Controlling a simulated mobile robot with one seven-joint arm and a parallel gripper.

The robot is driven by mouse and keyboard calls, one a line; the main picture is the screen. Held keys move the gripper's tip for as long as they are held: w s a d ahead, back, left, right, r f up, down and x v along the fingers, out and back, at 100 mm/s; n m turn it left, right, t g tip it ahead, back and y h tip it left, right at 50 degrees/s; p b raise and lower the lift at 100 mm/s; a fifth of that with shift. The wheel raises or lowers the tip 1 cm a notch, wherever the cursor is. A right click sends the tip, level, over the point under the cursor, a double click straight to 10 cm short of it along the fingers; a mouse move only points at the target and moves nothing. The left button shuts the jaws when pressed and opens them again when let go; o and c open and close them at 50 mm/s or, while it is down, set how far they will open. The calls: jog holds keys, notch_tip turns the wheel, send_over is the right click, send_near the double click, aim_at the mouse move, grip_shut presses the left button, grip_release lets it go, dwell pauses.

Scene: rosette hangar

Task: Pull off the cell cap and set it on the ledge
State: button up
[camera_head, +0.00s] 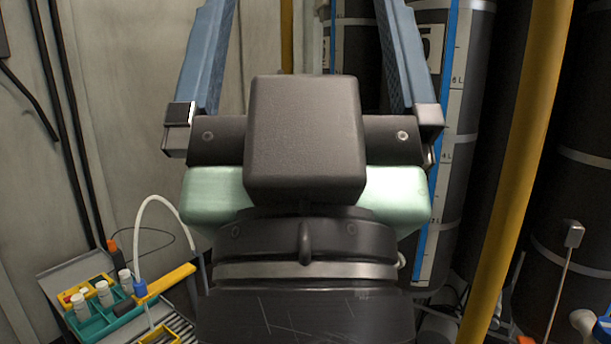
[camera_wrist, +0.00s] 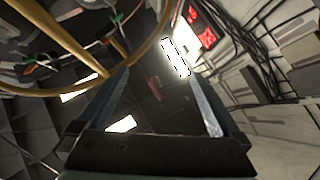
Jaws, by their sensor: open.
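My gripper (camera_wrist: 155,82) is open, with nothing between its two blue fingers in the wrist view. In the head view the fingers point up and away, and their tips run out of the top edge. I cannot make out the cell cap or the ledge for certain in either view. My arm and gripper body hide the middle of the head view.
At lower left, a teal rack (camera_head: 97,328) holds white-capped bottles beside a yellow bar (camera_head: 168,282) and a white tube (camera_head: 152,205). Dark cylinders (camera_head: 590,150) and a yellow pole (camera_head: 518,150) stand at right. A red display (camera_wrist: 205,38) shows in the wrist view.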

notch_tip(320, 180, up, 12)
jog(key=p, duration=0.9)
jog(key=shift+f, duration=0.25)
